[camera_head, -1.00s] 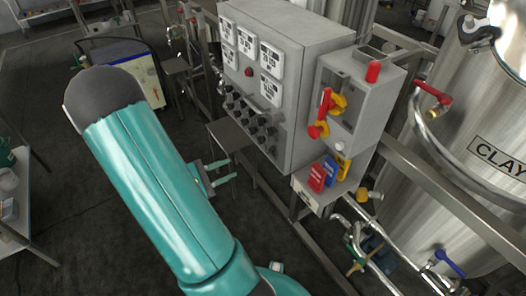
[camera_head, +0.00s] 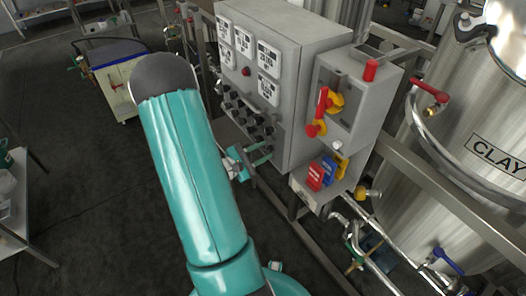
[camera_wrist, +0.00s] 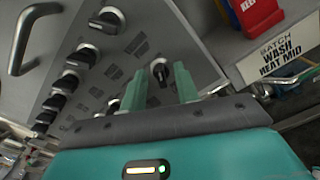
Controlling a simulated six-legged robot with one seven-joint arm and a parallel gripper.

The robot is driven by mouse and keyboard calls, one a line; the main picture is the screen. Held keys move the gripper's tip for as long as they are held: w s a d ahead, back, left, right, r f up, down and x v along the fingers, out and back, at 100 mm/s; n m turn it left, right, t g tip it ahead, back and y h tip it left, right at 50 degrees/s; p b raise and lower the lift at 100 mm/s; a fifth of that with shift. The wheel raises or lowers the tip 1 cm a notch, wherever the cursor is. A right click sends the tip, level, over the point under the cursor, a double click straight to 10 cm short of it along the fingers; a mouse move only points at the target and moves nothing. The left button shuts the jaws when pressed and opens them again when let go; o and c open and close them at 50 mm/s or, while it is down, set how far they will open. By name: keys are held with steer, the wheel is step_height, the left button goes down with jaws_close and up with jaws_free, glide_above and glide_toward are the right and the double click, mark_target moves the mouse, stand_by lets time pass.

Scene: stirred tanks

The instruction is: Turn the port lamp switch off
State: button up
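Several black rotary switches (camera_head: 240,114) sit in rows low on the grey control box (camera_head: 306,50). In the wrist view more of these switches (camera_wrist: 70,82) run down the left side, with labels too blurred to read. I cannot tell which one is the port lamp switch. My gripper (camera_wrist: 160,84) is open, with its two green fingers pointing at the panel. One black knob (camera_wrist: 160,70) shows between the fingertips; I cannot tell whether they touch it. In the head view my gripper (camera_head: 266,153) is at the box's lower edge, partly behind my arm.
A smaller grey box with a red and yellow handle (camera_head: 322,106) stands right of the panel. Red and blue tags (camera_head: 316,176) hang below it. Pipes and a steel tank (camera_head: 470,130) fill the right. A metal handle (camera_wrist: 28,32) is at the wrist view's upper left.

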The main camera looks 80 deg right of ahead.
steer(key=shift+s+d, duration=0.25)
jaws_close()
steer(key=n, duration=0.5)
steer(key=shift+w+d+n, duration=0.1)
steer(key=shift+w+n, duration=0.15)
steer(key=shift+n, duration=0.05)
steer(key=n, duration=0.6)
steer(key=shift+d, duration=0.1)
steer(key=shift+n, duration=0.3)
